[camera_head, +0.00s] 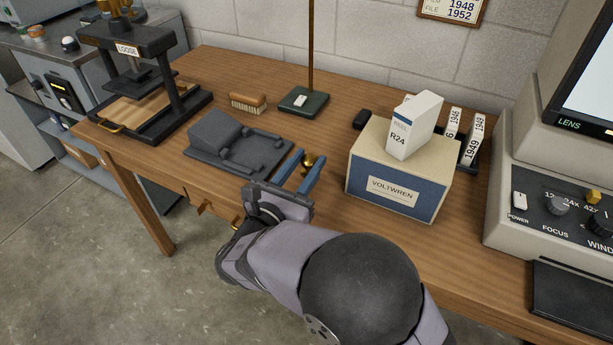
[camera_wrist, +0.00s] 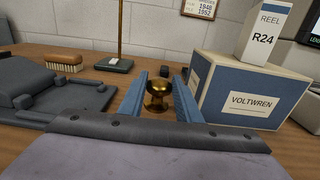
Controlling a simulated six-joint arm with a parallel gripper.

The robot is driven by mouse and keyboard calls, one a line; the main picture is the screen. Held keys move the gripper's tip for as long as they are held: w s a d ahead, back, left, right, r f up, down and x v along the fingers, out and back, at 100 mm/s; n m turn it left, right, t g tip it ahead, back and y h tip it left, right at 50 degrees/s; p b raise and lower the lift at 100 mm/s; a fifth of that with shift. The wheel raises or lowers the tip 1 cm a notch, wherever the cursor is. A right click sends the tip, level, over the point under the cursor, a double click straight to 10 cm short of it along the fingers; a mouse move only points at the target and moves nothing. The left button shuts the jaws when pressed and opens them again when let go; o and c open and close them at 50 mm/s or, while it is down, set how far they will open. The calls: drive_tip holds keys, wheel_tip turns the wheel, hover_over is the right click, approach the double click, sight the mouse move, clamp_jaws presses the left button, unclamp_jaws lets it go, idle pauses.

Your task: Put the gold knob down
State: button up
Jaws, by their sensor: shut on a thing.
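The gold knob (camera_head: 308,161) is between the blue fingers of my gripper (camera_head: 302,172), close to the wooden table (camera_head: 334,172). In the wrist view the knob (camera_wrist: 157,92) stands upright, its rounded top above a narrower stem and foot, with a blue finger on each side of it. My gripper (camera_wrist: 158,96) is shut on it. I cannot tell whether the knob's foot touches the table.
A VOLTWREN box (camera_head: 404,168) with a reel box R24 (camera_head: 413,125) on top stands right of my gripper. A dark grey block-like device (camera_head: 237,145) lies to the left. A brush (camera_head: 248,102) and a green stand base (camera_head: 302,102) are behind. Bare table lies between them.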

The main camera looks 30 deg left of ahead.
drive_tip(key=shift+f, duration=1.85)
drive_tip(key=shift+f+b, duration=0.1)
drive_tip(key=shift+b, duration=0.2)
drive_tip(key=o, duration=1.2)
drive_tip(key=shift+s, duration=0.1)
drive_tip(key=s, duration=1.1)
drive_tip(key=shift+s, duration=0.4)
drive_tip(key=shift+d, duration=0.1)
